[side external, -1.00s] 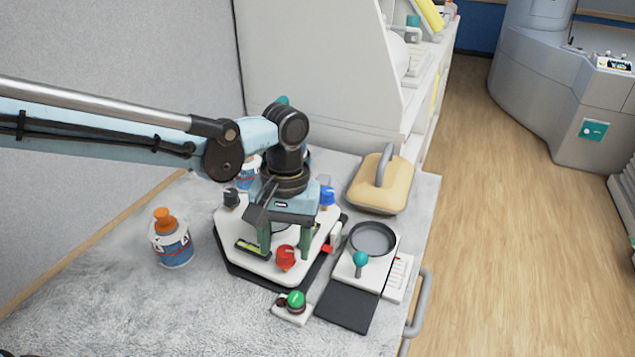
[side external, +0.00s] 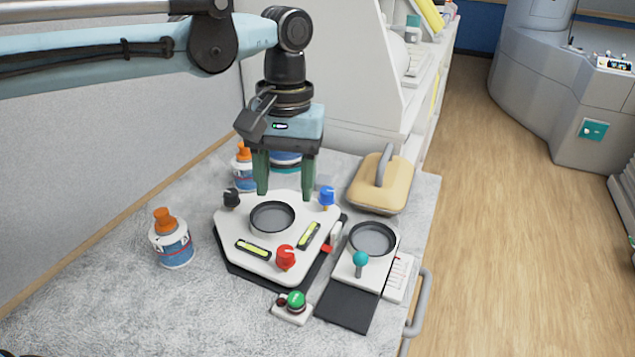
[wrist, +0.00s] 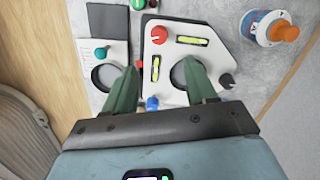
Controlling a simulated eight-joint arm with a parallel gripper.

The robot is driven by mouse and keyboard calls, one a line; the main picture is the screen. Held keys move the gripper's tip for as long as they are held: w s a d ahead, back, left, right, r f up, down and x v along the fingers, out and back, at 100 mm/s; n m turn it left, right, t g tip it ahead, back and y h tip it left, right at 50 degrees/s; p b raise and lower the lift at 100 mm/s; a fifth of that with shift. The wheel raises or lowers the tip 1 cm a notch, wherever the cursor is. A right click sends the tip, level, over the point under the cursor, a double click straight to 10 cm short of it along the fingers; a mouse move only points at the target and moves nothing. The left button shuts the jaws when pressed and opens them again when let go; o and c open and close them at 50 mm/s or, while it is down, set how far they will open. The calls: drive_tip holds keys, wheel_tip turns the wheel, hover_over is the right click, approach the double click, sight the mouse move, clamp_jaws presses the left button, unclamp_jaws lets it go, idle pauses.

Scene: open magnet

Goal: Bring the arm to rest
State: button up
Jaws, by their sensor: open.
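My gripper (side external: 284,190) is open and empty. It hangs fingers down above the back part of the white levelling plate (side external: 240,225), clear of it. In the wrist view its two green fingers (wrist: 160,85) are spread apart over the plate (wrist: 200,15). The plate carries a round dark-rimmed dish (side external: 272,217), two yellow-green bubble levels, and red (side external: 286,257), blue (side external: 327,196) and black (side external: 231,198) knobs. The dish is partly hidden by a finger in the wrist view.
A white unit with a round pan (side external: 372,239) and teal knob (side external: 361,259) stands to the right. A green button (side external: 296,300) is in front. A tan handled block (side external: 381,185) sits behind right. Orange-capped bottles (side external: 172,240) stand left and behind. The front left table is bare.

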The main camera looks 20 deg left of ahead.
drive_tip(key=s+a+f+m+t, duration=0.1)
drive_tip(key=s+a+t, duration=0.3)
drive_tip(key=a, duration=0.6)
drive_tip(key=s+a+f+m+t, duration=0.2)
drive_tip(key=s+a, duration=0.4)
drive_tip(key=a, duration=0.5)
drive_tip(key=shift+f+t, duration=0.65)
drive_tip(key=shift+t, duration=0.55)
drive_tip(key=shift+s+a, duration=0.1)
